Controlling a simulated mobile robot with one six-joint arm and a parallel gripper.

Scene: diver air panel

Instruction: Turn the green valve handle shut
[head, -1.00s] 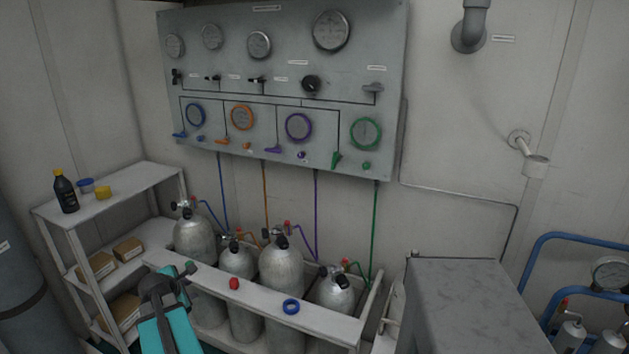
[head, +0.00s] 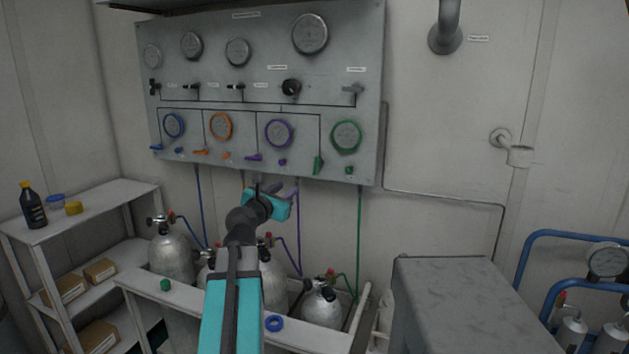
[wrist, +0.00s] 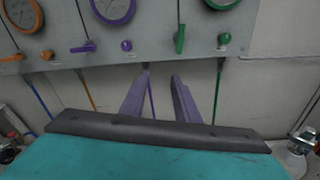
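The green valve handle (head: 318,165) is on the lower right of the wall panel, below and left of the green-ringed gauge (head: 346,136). It hangs nearly vertical, while the blue, orange and purple handles lie roughly level. In the wrist view the green handle (wrist: 180,39) is ahead of the fingers, with a round green knob (wrist: 224,40) to its right. My gripper (wrist: 160,75) is open and empty, its two fingers apart. In the head view my gripper (head: 277,188) is just below the panel, left of and lower than the green handle, not touching it.
The purple handle (wrist: 83,48) and purple knob (wrist: 126,46) are left of the green handle. Coloured hoses run down from the panel to gas cylinders (head: 322,306) behind a white rack. A grey cabinet (head: 455,285) stands at the right.

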